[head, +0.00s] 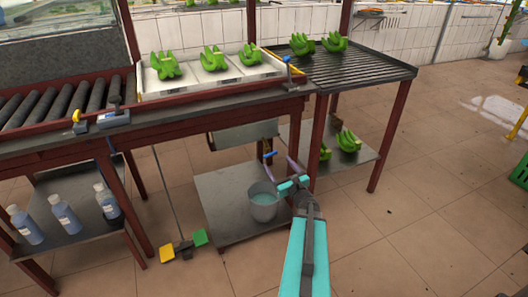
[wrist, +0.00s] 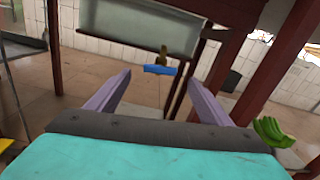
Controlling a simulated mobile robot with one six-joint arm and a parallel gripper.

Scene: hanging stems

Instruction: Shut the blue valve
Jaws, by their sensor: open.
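The blue valve handle (wrist: 160,70) shows in the wrist view as a short blue bar on a brass-coloured body, below a grey tank (wrist: 138,28). In the head view the blue handle (head: 270,154) is under the table, just beyond my gripper. My gripper (head: 280,168) is open and empty, with purple fingers. In the wrist view the handle appears between the fingertips of my gripper (wrist: 158,80), seemingly a little ahead and not touched. The handle looks crosswise; the pipe behind it is hard to make out.
A grey bucket (head: 264,203) of bluish water stands on the low shelf (head: 225,185) below. A dark red table leg (wrist: 272,65) stands close on the right. Green bananas (wrist: 270,132) are at the lower right of the wrist view. Yellow and green pedals (head: 183,247) are on the floor, left.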

